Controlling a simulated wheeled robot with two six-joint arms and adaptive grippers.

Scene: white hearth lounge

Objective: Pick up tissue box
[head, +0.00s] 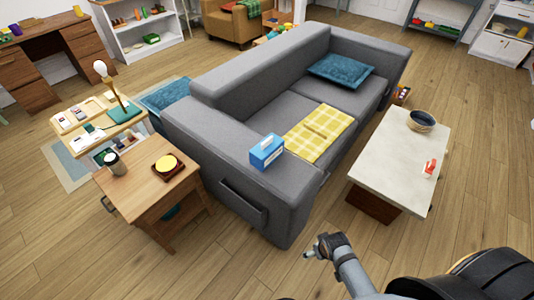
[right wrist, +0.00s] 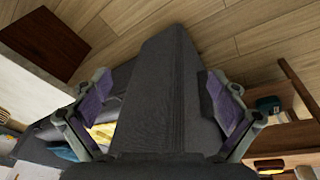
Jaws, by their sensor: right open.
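The tissue box (head: 266,152) is blue and white and stands on the near arm of the grey sofa (head: 245,78) in the head view. My right gripper (head: 318,250) is below and to the right of it in the picture, apart from it. In the right wrist view my right gripper (right wrist: 157,82) has its fingers wide apart with nothing held. The grey sofa also shows between the fingers there, and I cannot make out the tissue box in that view. My left gripper is not in view.
A yellow checked cloth (head: 318,132) and a teal pillow (head: 341,71) lie on the sofa. A wooden side table (head: 145,195) stands left, and a pale coffee table (head: 400,165) stands right with a bowl (head: 422,121). Bare floor (head: 275,270) lies in front.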

